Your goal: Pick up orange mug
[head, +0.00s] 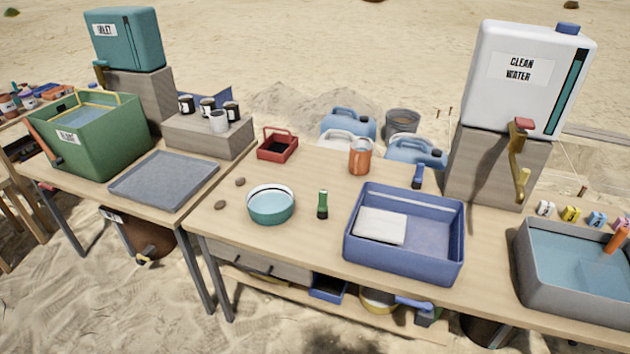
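An orange mug (359,158) stands upright on the wooden table, behind the blue bin and toward the table's back edge. Its rim looks greyish, and its handle is hard to make out at this size. Nothing touches it from the front. Neither of my grippers is in the head view.
Near the mug are a red tray (277,149), a teal bowl (270,219), a green bottle (322,205) and a blue bin (354,246) with a white cloth. A grey water basin (544,278) and clean-water tank (497,93) stand right. The tabletop between bowl and mug is mostly clear.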

